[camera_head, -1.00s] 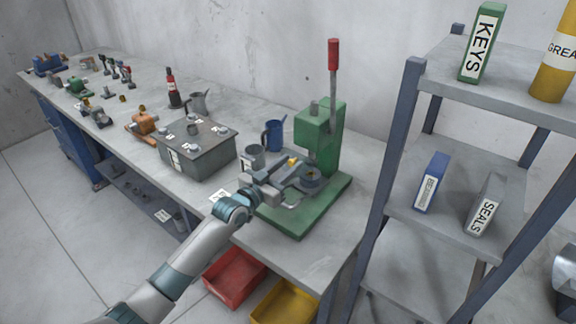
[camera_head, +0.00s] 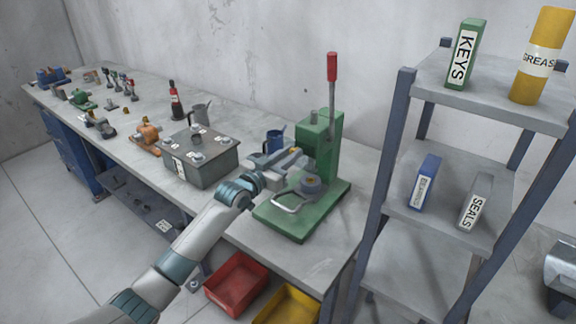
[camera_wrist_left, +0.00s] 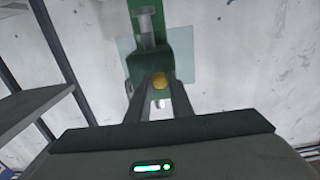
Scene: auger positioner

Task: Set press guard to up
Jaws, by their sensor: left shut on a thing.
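The green press (camera_head: 318,140) stands on the bench, with a round grey die (camera_head: 311,184) on its base and a lever with a red grip (camera_head: 332,67) above. In the left wrist view, a pale see-through guard panel (camera_wrist_left: 183,62) lies across the press column (camera_wrist_left: 150,60). My left gripper (camera_head: 294,157) is beside the press, above its base. It is shut on a yellow knob (camera_wrist_left: 159,80) in front of the panel. The guard's outline is hard to make out in the head view. My right gripper is not in view.
A grey wire handle (camera_head: 291,203) sits at the front of the press base. A shelf rack (camera_head: 490,90) is close on the right. Red (camera_head: 236,283) and yellow bins (camera_head: 288,304) are below.

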